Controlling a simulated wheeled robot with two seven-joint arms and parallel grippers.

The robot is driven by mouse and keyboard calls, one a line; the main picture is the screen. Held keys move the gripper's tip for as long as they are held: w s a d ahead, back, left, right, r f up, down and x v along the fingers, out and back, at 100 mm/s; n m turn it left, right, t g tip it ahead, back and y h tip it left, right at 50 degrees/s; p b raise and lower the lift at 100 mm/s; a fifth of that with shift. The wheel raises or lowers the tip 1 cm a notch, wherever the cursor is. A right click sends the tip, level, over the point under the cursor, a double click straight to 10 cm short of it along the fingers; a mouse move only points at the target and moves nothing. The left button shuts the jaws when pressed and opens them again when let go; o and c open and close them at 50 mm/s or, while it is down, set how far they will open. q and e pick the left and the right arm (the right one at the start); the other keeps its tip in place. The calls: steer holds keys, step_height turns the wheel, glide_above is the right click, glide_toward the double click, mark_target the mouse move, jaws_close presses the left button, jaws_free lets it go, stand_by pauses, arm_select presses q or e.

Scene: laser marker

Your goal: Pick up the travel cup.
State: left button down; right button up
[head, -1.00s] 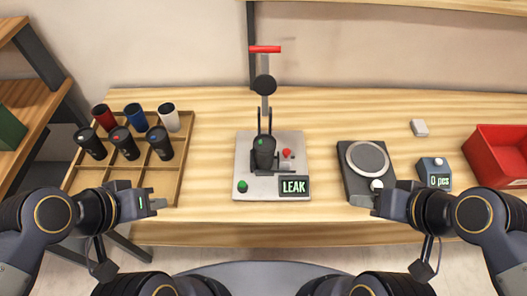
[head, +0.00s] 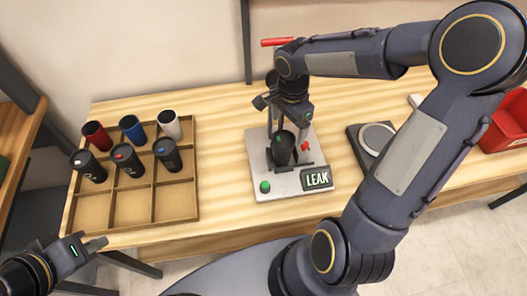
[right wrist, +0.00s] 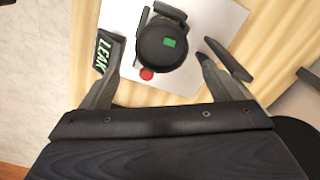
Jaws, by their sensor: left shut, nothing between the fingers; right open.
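A black travel cup (head: 282,150) with a green mark on its lid stands in the grey tester, whose sign (head: 317,179) reads LEAK. In the right wrist view the cup (right wrist: 167,46) shows from above, beyond and between the spread fingers. My right gripper (head: 287,122) is open, directly above the cup and pointing down; I cannot tell whether it touches the cup. More cups stand in the wooden tray (head: 128,168): red, blue and white at the back, black ones in front. My left gripper (head: 97,243) is shut and empty at the lower left, in front of the tray.
The tester's upright post and red lever (head: 277,42) rise behind the cup, close to my right wrist. A round-plated scale (head: 375,137) stands to the right, partly behind my arm. A red bin (head: 508,122) is at the far right. Table between tray and tester is clear.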

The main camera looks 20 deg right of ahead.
mark_target(284, 141)
steer(key=f, duration=0.2)
steer(key=f+p, duration=0.1)
steer(key=f, duration=0.4)
steer(key=shift+a+f, duration=0.25)
steer(key=shift+a, duration=0.1)
steer(key=c, duration=0.7)
